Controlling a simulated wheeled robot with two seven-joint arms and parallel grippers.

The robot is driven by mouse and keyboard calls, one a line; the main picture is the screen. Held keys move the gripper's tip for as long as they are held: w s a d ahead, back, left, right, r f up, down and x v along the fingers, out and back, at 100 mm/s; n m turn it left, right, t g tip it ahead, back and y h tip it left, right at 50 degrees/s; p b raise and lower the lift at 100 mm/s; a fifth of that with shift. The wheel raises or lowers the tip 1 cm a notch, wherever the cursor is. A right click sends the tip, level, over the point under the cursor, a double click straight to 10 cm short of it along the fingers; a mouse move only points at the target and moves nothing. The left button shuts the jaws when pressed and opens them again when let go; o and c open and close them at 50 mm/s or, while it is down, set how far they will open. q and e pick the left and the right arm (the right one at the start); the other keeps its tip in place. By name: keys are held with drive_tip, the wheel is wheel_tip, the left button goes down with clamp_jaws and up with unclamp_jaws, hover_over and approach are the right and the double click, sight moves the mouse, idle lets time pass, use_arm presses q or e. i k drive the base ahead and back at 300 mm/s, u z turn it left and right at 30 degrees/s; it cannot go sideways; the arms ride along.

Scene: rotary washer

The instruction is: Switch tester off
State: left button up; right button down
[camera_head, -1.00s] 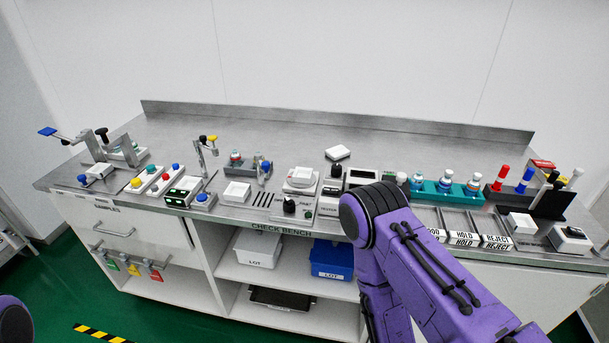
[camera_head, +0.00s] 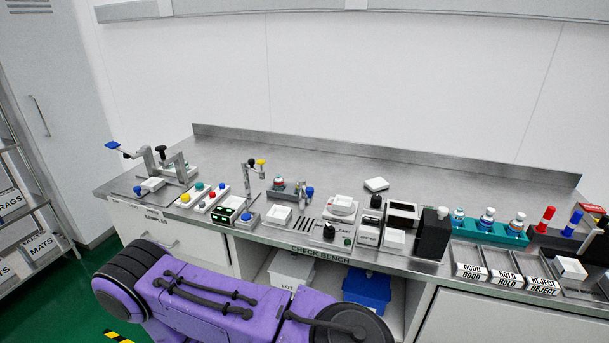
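A small plate marked TESTER (camera_head: 368,238) stands at the front of the bench. To its left is a panel with a black knob (camera_head: 329,231) and a green button (camera_head: 348,242). A white round dish (camera_head: 342,204) sits behind the knob. To the right of the plate is a white device with a dark window (camera_head: 402,210). I cannot tell exactly which of these parts belong to the tester, or the knob's setting. A purple arm of mine crosses the lower left, in front of the bench. Neither gripper is in view.
A tall black block (camera_head: 433,235) stands right of the tester. Further right are a teal rack (camera_head: 490,231) with bottles and the GOOD, HOLD and REJECT trays (camera_head: 505,275). Coloured button boxes (camera_head: 205,196) stand left.

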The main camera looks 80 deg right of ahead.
sight(367, 219)
drive_tip(key=u, duration=0.15)
drive_tip(key=k, duration=1)
drive_tip(key=z, duration=1.55)
drive_tip(key=i, duration=0.4)
drive_tip(key=z, duration=0.05)
